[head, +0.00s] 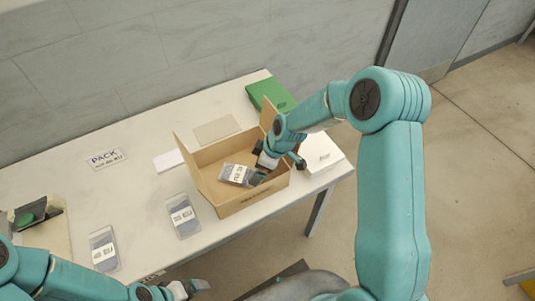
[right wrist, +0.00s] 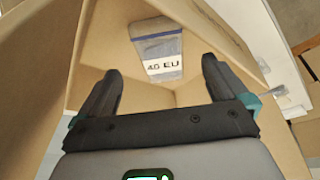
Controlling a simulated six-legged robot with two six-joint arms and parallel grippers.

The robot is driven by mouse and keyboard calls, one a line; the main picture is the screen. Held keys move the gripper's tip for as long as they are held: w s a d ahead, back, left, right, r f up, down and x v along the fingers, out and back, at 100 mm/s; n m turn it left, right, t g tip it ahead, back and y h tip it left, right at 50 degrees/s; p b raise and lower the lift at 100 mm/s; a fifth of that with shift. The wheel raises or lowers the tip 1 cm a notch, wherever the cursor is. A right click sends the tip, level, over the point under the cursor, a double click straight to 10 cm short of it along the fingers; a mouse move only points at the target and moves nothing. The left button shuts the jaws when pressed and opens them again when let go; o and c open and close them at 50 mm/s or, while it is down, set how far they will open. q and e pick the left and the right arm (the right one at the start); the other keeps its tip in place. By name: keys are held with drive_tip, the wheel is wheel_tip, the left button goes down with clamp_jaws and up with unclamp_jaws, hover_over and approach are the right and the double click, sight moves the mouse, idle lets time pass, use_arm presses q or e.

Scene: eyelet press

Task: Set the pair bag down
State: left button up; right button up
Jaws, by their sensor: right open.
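A clear pair bag (head: 237,173) with a white label lies inside the open cardboard box (head: 245,204). In the right wrist view the bag (right wrist: 160,52) shows a blue top strip and the label "45 EU", beyond my fingertips. My right gripper (head: 267,163) reaches into the box. Its two fingers (right wrist: 160,70) stand wide apart with nothing between them, and the bag looks free of them. My left gripper (head: 187,289) is low at the front edge of the table, away from the box; its jaws are too small to read.
Two more labelled bags lie on the table (head: 140,222), one left of the box (head: 182,216) and one near the front (head: 104,249). A green box (head: 270,94) and a white box (head: 320,153) flank the carton.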

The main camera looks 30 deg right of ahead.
drive_tip(key=b+v, duration=0.1)
drive_tip(key=v, duration=0.7)
drive_tip(key=shift+f, duration=0.1)
